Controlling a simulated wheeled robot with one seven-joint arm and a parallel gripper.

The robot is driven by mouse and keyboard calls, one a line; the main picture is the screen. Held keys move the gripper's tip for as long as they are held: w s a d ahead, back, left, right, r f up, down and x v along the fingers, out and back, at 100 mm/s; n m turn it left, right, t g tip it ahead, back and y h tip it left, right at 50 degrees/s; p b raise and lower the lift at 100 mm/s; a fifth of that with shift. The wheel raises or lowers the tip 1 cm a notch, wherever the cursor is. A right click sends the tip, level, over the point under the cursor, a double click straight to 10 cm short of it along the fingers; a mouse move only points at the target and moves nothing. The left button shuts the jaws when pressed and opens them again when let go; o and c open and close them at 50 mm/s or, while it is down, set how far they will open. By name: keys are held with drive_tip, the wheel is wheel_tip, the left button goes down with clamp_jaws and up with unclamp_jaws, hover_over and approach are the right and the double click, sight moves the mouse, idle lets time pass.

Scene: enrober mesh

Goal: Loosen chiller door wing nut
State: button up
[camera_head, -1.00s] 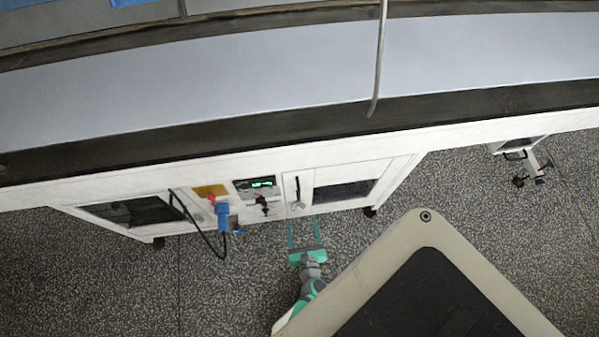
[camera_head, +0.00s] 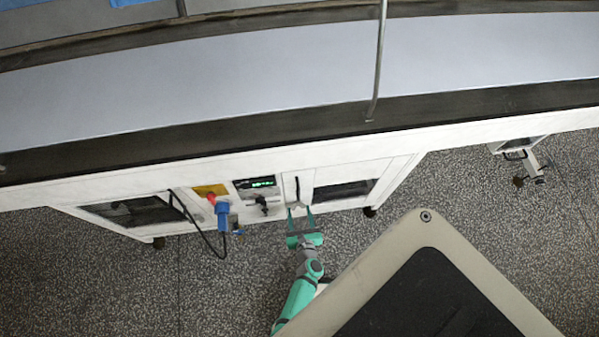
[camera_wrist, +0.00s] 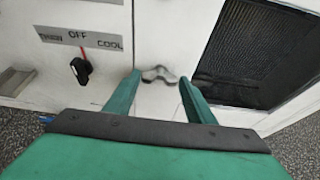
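The wing nut (camera_wrist: 158,75) is a small grey, two-winged piece on the white chiller door, seen in the wrist view just beyond my fingertips. In the head view the wing nut (camera_head: 297,205) is small and partly covered by my fingers. My gripper (camera_head: 301,213) is green and reaches up to the cabinet front. In the wrist view my gripper (camera_wrist: 160,82) has its two fingers spread apart, one on each side of the wing nut, with gaps between. I cannot tell whether the tips reach past the nut. The chiller door (camera_head: 302,187) looks closed.
Left of the nut is a selector knob (camera_wrist: 82,70) with a label plate (camera_wrist: 80,38). A dark mesh panel (camera_wrist: 258,55) is to the right. A blue plug (camera_head: 222,214) with a black cable hangs further left. Open floor (camera_head: 180,290) lies in front.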

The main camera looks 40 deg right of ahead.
idle(0.4)
drive_tip(key=n+h, duration=0.1)
drive_tip(key=n+g+h, duration=0.1)
drive_tip(key=n, duration=0.1)
drive_tip(key=shift+w+a+f, duration=0.1)
drive_tip(key=shift+a, duration=0.1)
drive_tip(key=shift+w+a+f+n+h, duration=0.2)
drive_tip(key=shift+n+h, duration=0.7)
drive_tip(key=shift+n, duration=0.8)
drive_tip(key=shift+a+f+n+h, duration=0.15)
drive_tip(key=shift+f+n+h, duration=0.2)
drive_tip(key=shift+n+h, duration=0.95)
drive_tip(key=shift+w+a+f+n+h, duration=0.2)
drive_tip(key=shift+n+h, duration=0.3)
drive_tip(key=shift+n, duration=1.6)
drive_tip(key=o, duration=1)
drive_tip(key=shift+o, duration=0.2)
